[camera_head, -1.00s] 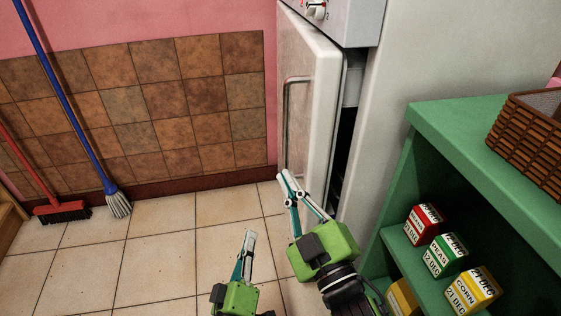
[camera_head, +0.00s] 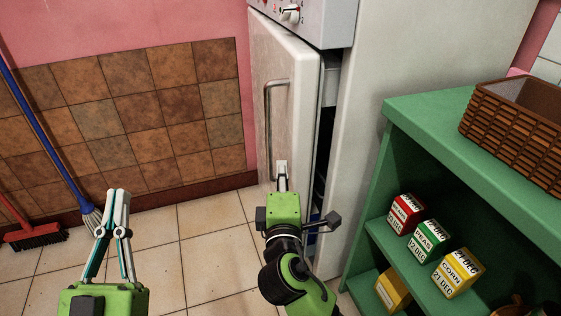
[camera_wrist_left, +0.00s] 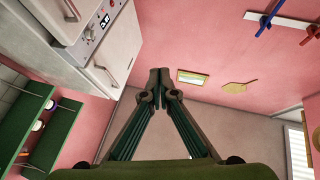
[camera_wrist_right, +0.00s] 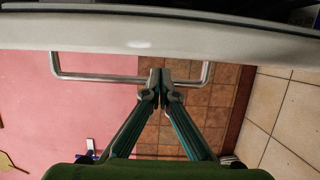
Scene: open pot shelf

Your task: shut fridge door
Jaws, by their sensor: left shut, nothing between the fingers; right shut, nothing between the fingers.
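The white fridge door (camera_head: 288,90) stands partly open in the head view, with a dark gap between it and the fridge body (camera_head: 365,110). Its metal bar handle (camera_head: 267,130) is on the outer face. My right gripper (camera_head: 282,165) is shut and empty in front of the door's lower part, close to the handle's lower end. In the right wrist view my right fingertips (camera_wrist_right: 162,74) overlap the handle (camera_wrist_right: 95,79); I cannot tell whether they touch. My left gripper (camera_head: 119,193) is shut and empty, well left of the door. Its fingertips (camera_wrist_left: 159,73) show closed in the left wrist view.
A green shelf (camera_head: 430,125) with several small boxes stands to the right, a wicker basket (camera_head: 515,135) on top. A blue mop (camera_head: 45,140) and a red broom (camera_head: 30,235) lean at the left. Tiled floor (camera_head: 205,225) is clear left of the door.

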